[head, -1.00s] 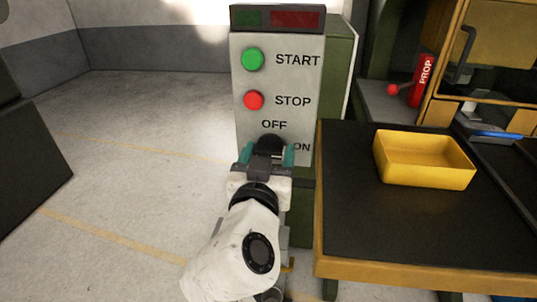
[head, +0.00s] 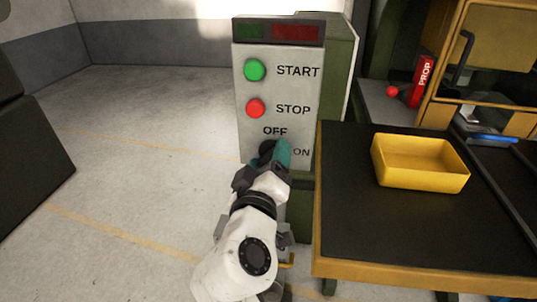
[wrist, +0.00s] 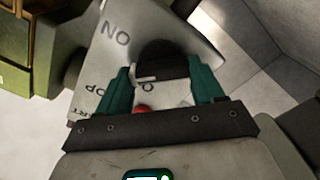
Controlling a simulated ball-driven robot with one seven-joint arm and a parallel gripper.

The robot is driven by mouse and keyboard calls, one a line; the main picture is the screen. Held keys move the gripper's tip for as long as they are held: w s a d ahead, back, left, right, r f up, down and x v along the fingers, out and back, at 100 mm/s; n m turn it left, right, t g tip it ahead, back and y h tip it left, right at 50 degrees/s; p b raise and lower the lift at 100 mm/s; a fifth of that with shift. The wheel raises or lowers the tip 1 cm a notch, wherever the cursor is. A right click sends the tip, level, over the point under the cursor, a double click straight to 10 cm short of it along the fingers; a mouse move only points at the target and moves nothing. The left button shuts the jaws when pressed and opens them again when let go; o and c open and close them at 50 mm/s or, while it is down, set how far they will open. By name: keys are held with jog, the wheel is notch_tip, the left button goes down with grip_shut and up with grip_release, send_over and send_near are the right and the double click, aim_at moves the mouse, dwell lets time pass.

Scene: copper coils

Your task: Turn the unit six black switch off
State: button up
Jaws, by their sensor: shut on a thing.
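The black switch (head: 266,148) is a round knob low on a grey control panel (head: 290,90), between the printed words OFF above it and ON to its right. My gripper (head: 273,155) is at the panel, shut on this knob and turned at a slant. In the wrist view the black knob (wrist: 165,52) sits between the two teal fingers, with a pale mark on its near edge. The fingers hide much of the knob in the head view, so its exact pointing is hard to tell. No unit number is readable.
A green START button (head: 255,70) and a red STOP button (head: 256,108) are above the switch. A dark table (head: 400,225) with a yellow bin (head: 422,180) stands close on the right. The floor on the left is open.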

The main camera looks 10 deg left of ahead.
jog(key=n+p, duration=0.2)
jog(key=n, duration=0.2)
jog(key=shift+a+r+n, duration=0.1)
jog(key=shift+n, duration=0.2)
jog(key=shift+n+p, duration=1.35)
jog(key=shift+n, duration=0.65)
jog(key=shift+a+f, duration=0.1)
jog(key=shift+f, duration=0.15)
jog(key=o, duration=1)
jog(key=shift+o, duration=0.2)
jog(key=shift+s, duration=0.1)
jog(key=s+b, duration=0.1)
jog(key=s, duration=0.9)
jog(key=shift+s+a+b, duration=0.15)
jog(key=shift+s+b, duration=0.15)
jog(key=shift+b, duration=0.05)
